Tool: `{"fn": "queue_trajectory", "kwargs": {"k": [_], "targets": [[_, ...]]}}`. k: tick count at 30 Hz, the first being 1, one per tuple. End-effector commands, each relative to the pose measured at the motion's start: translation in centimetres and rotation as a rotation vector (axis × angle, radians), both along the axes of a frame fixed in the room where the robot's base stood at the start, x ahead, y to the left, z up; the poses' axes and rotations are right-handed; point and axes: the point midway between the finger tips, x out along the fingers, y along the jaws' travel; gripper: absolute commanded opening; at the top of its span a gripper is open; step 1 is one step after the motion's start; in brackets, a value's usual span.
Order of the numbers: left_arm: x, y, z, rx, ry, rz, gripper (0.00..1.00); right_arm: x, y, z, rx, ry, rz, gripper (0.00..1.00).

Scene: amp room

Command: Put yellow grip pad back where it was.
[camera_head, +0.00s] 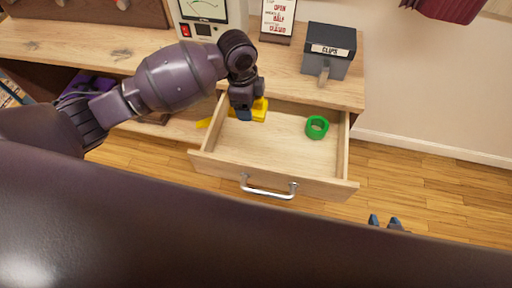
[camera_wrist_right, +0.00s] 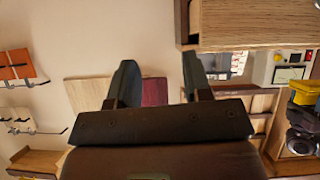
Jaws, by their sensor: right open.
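The yellow grip pad (camera_head: 260,110) shows in the head view at the back left of the open drawer (camera_head: 275,181). My left arm reaches in from the left, and its gripper (camera_head: 243,113) points down right at the pad, partly covering it. The left fingers are mostly hidden, so I cannot tell whether they hold the pad.
A green ring (camera_head: 317,127) lies in the drawer's right part. On the top stand a dark box labelled CLIPS (camera_head: 329,50), a sign (camera_head: 278,18) and a meter (camera_head: 205,12). Floor at right is clear.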

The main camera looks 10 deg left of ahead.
Motion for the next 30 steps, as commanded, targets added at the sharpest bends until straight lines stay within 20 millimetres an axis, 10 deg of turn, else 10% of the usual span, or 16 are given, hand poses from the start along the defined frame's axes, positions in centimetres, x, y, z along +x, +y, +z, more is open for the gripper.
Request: {"fn": "queue_trajectory", "kwargs": {"k": [14,30], "targets": [[1.7,-1.6,-2.7,-0.015,0.015,-0.428,0.44,-0.8,0.0,-3.0,-0.003,0.031,0.004,0.45],[1.6,-1.6,-14.2,-0.016,0.020,-0.427,0.44,-0.5,0.2,-4.9,-0.004,0.047,0.014,0.45]]}}
